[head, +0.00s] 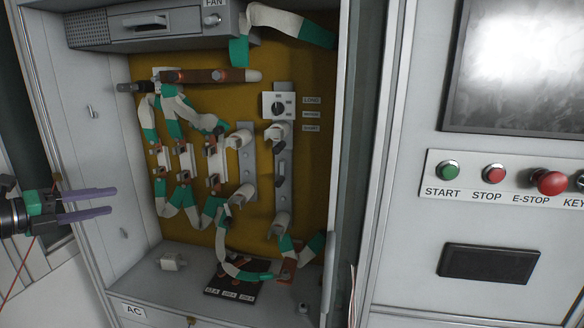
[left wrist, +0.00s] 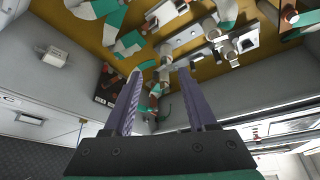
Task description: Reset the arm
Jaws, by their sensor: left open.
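My left gripper (head: 112,200) comes in from the left in the head view, in front of the left wall of the open cabinet (head: 85,150). Its two purple fingers are parallel and apart, with nothing between them. In the left wrist view the fingers (left wrist: 160,75) are also spread and empty, pointing toward the cabinet's inside. My right gripper is in neither view.
The cabinet's yellow back panel (head: 262,190) carries fuse holders, a rotary switch (head: 278,105) and white-green cables. A white block (head: 173,261) and a dark labelled holder (head: 222,283) sit on the cabinet floor. A control panel with an E-STOP button (head: 550,182) stands at right.

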